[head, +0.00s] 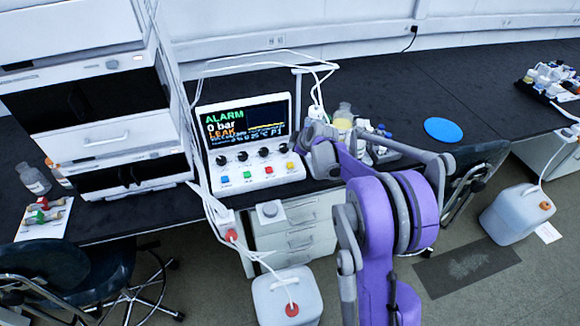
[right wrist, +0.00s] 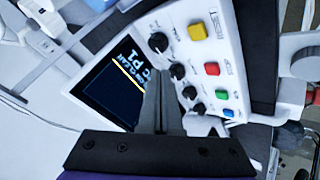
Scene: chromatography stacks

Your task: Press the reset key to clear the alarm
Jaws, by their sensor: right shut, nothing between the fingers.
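The control unit (head: 236,189) stands on the dark bench. Its screen (head: 246,122) reads ALARM, 0 bar, LEAK. Below the screen is a row of black knobs, then a blue key (head: 225,180), a green key (head: 247,175), a red key (head: 268,170) and a yellow key (head: 290,166). My right gripper (head: 306,141) is shut and empty by the unit's right side. In the right wrist view its fingers (right wrist: 163,88) lie over the panel beside the knobs, with the yellow key (right wrist: 197,33) and red key (right wrist: 212,69) uncovered. Contact is not visible.
White tubing loops above and beside the unit. Bottles (head: 345,112) stand behind my right arm. A white instrument stack (head: 105,130) is at left. White jugs (head: 287,298) and stools stand on the floor.

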